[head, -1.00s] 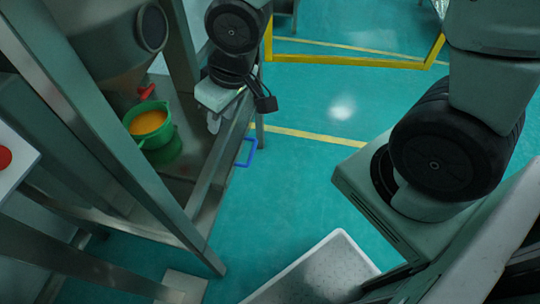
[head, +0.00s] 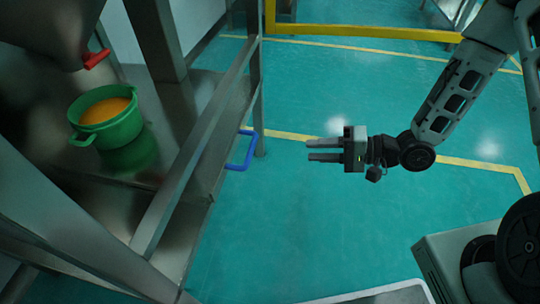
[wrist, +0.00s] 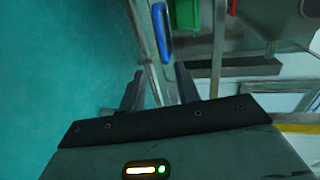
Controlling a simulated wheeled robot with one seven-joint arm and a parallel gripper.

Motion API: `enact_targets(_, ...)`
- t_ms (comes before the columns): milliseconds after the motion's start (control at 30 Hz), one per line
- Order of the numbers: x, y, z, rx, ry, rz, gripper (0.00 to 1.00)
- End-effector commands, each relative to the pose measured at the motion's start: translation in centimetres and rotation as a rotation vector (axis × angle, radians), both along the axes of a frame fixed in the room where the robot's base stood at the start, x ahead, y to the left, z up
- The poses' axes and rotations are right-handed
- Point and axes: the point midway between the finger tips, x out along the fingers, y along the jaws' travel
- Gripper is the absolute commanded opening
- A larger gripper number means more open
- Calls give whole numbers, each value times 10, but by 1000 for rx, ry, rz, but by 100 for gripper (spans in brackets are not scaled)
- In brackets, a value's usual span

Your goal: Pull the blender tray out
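The blender tray (head: 215,168) is a flat metal surface inside the steel frame on the left of the head view. A blue U-shaped handle (head: 243,150) sticks out from its front edge. In the wrist view the blue handle (wrist: 163,32) shows beyond my fingertips, at top centre. My gripper (head: 308,150) is open and empty, to the right of the handle, with its fingers pointing left towards it. A clear gap separates them. In the wrist view my gripper's two fingers (wrist: 158,82) are spread apart.
A green pot (head: 115,130) with orange contents stands on the metal surface under a steel hopper with a red lever (head: 95,58). A slanted steel bar (head: 190,160) crosses before the tray. A yellow rail (head: 360,32) stands at the back. The green floor (head: 330,225) is clear.

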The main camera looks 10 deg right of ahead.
Motion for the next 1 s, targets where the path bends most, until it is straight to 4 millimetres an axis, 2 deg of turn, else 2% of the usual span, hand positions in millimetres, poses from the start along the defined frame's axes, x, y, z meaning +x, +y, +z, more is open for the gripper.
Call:
enact_targets(133, 0, 5, -4, 30, 9, -1, 32)
enact_targets(267, 6, 21, -8, 28, 7, 2, 32)
enact_targets(800, 43, 123, -32, 25, 4, 1, 32)
enact_targets(1000, 53, 149, -36, 24, 5, -2, 32)
